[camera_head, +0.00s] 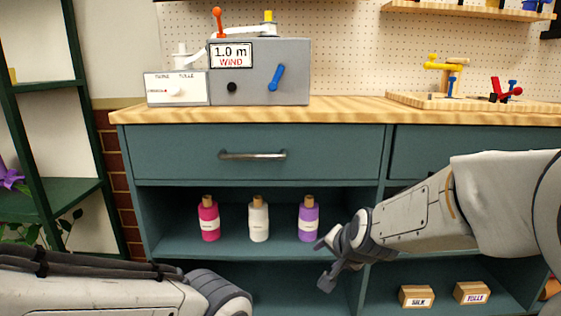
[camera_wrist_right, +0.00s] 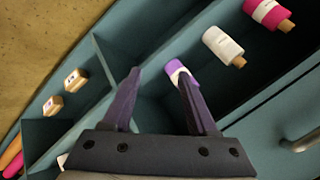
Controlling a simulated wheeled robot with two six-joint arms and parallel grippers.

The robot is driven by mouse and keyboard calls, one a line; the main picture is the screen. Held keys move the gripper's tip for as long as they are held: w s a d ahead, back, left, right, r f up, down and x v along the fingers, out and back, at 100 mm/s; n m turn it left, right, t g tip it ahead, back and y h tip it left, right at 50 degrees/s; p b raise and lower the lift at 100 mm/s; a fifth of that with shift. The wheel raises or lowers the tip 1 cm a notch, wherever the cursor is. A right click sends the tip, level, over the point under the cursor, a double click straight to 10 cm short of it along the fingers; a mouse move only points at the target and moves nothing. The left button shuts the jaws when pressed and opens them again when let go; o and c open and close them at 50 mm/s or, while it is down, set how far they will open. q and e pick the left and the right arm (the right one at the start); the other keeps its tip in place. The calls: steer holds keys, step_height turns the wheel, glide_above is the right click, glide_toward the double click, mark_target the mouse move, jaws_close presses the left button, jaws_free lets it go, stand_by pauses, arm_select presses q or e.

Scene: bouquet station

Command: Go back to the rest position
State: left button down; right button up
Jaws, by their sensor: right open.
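My right gripper (camera_head: 328,262) comes in from the right in front of the teal cabinet's open shelves. It is open and empty in the right wrist view (camera_wrist_right: 160,85), with its two fingers apart. A purple bottle (camera_head: 308,222) stands on the shelf just left of and above it in the head view. In the right wrist view the purple bottle (camera_wrist_right: 174,70) is partly hidden behind one finger. My left arm lies across the lower left of the head view, and its gripper is not visible.
A white bottle (camera_head: 259,222) and a pink bottle (camera_head: 210,220) stand on the same shelf. Two small labelled boxes (camera_head: 416,296) (camera_head: 472,292) sit in the lower right compartment. A grey machine (camera_head: 262,85) stands on the wooden worktop (camera_head: 340,110). A drawer handle (camera_head: 252,155) projects above the bottles.

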steer(key=s+d+f+n+g+h, duration=0.1)
steer(key=s+d+f+n+g, duration=0.3)
steer(key=s, duration=0.4)
steer(key=s+d+f+n+g+h, duration=0.1)
steer(key=s+d+f+n+g, duration=0.1)
steer(key=s+d+f+n, duration=0.4)
steer(key=s+a+r+n+g+y+p, duration=0.15)
steer(key=s+a+r+n+p, duration=0.55)
steer(key=s+a+r, duration=0.8)
step_height(320, 180, up, 36)
steer(key=a+m+p, duration=0.1)
steer(key=p, duration=3.7)
steer(key=shift+g+p, duration=0.35)
steer(key=shift+w, duration=0.1)
